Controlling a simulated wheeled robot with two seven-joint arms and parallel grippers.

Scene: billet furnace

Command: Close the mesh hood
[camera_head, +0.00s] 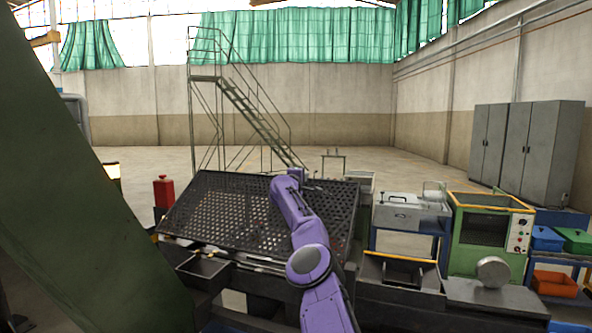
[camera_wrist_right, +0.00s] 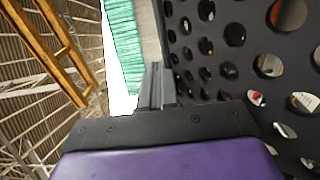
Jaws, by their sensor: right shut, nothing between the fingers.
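The mesh hood (camera_head: 222,208) is a dark perforated panel in the middle of the head view, tilted, with its far edge higher than its near edge. My purple right arm reaches across it. My right gripper (camera_head: 304,175) is at the hood's far upper edge, shut and empty. In the right wrist view the shut fingers (camera_wrist_right: 155,87) point along the hood's perforated face (camera_wrist_right: 235,60), which fills the right side. I cannot tell whether the fingers touch the hood. My left gripper is out of view.
A large green slanted structure (camera_head: 70,200) blocks the left side. A dark open box (camera_head: 203,270) sits below the hood at front left. To the right are a grey lidded box (camera_head: 405,213), a green machine (camera_head: 483,240) and a round metal disc (camera_head: 494,271). Open floor lies behind.

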